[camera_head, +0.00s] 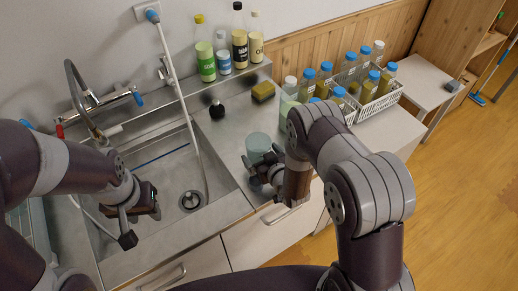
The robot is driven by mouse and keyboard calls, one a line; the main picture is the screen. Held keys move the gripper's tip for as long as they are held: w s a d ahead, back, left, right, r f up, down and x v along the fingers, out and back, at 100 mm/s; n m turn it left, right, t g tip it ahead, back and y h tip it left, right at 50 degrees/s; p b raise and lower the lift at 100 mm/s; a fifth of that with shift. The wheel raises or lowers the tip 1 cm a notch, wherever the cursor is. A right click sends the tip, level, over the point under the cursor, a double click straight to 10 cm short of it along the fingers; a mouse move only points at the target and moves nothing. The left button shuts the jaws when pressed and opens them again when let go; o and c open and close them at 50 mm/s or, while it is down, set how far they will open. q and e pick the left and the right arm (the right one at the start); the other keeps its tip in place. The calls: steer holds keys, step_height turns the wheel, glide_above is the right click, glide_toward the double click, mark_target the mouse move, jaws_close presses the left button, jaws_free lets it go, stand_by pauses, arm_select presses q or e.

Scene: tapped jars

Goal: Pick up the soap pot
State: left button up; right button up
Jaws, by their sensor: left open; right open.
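A pale teal pot (258,144) stands on the steel counter right of the sink. It carries no readable label, so I cannot tell whether it is the soap pot. My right gripper (262,162) is open close in front of it, with fingers overlapping its lower part; I cannot tell whether they touch it. A pale green jar (287,103) with a white lid stands farther back, partly hidden by my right arm. My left gripper (141,225) is open and empty above the front of the sink.
The steel sink (165,180) has a tall tap and hose. Labelled bottles (239,45) stand on the back ledge. A yellow sponge (263,91) and a small black object (217,110) lie near the sink. White baskets (385,100) hold several blue-lidded jars at the right.

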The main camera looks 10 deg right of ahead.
mark_target(264, 144)
steer(key=shift+x, duration=0.85)
steer(key=shift+s, duration=0.15)
steer(key=shift+c, duration=1.2)
steer(key=shift+s, duration=0.1)
steer(key=c, duration=0.5)
steer(key=shift+c, duration=1)
arm_select(q)
steer(key=shift+w+a, duration=0.1)
steer(key=shift+w, duration=0.1)
arm_select(e)
steer(key=r, duration=0.2)
steer(key=d+r+b, duration=0.1)
steer(key=r, duration=0.1)
steer(key=shift+d+r, duration=0.1)
steer(key=shift+r, duration=0.2)
arm_select(q)
step_height(264, 144, down, 2)
steer(key=shift+f+b, duration=0.15)
steer(key=shift+b, duration=0.45)
arm_select(e)
steer(key=d+r, duration=0.2)
steer(key=d, duration=0.1)
steer(key=s+d+r, duration=0.1)
steer(key=d+r, duration=0.1)
steer(key=d, duration=0.2)
steer(key=d+r, duration=0.2)
steer(key=d, duration=0.1)
steer(key=shift+s+d+r, duration=0.2)
steer(key=shift+s+d, duration=0.05)
